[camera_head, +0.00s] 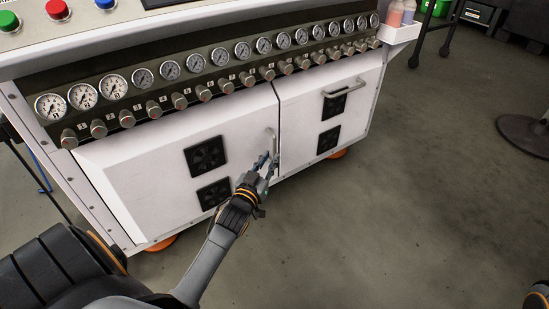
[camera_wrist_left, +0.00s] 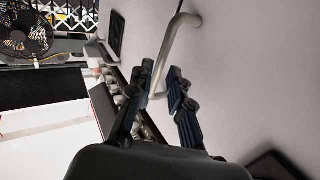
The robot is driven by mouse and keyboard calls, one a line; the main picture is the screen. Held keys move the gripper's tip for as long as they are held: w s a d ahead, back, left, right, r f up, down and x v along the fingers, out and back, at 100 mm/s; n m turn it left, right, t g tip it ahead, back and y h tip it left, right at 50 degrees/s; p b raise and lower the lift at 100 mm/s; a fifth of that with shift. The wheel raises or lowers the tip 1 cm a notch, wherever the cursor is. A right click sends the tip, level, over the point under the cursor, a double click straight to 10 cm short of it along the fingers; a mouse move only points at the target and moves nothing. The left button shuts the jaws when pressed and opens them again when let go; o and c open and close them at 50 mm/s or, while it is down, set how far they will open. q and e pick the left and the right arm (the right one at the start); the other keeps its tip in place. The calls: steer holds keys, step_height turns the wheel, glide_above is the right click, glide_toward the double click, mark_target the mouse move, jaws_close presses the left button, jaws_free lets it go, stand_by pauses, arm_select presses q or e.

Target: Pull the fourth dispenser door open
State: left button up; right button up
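A white cabinet stands below a row of gauges. Its left door (camera_head: 130,172) looks shut and has a grey vertical bar handle (camera_head: 271,138) near its right edge. The right door (camera_head: 300,120) has a handle (camera_head: 345,89) near its top. Which door counts as the fourth is not clear. My left gripper (camera_head: 265,163) is at the lower end of the left door's handle. In the left wrist view the handle (camera_wrist_left: 181,38) runs down between the spread fingers (camera_wrist_left: 163,82). A gap shows beside the handle. My right gripper is out of view.
Black vents (camera_head: 206,153) sit on the doors. Several knobs (camera_head: 153,108) and gauges (camera_head: 169,70) line the panel above. A round stand base (camera_head: 525,135) is at the right.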

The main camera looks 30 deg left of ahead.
mark_target(274, 153)
arm_select(q)
steer(key=shift+w+a+b, duration=0.25)
steer(key=shift+w+b, duration=0.15)
steer(key=shift+w, duration=0.7)
steer(key=shift+w+a+b, duration=0.2)
steer(key=shift+w+b, duration=0.15)
steer(key=shift+w, duration=0.7)
steer(key=shift+c, duration=0.2)
jaws_close()
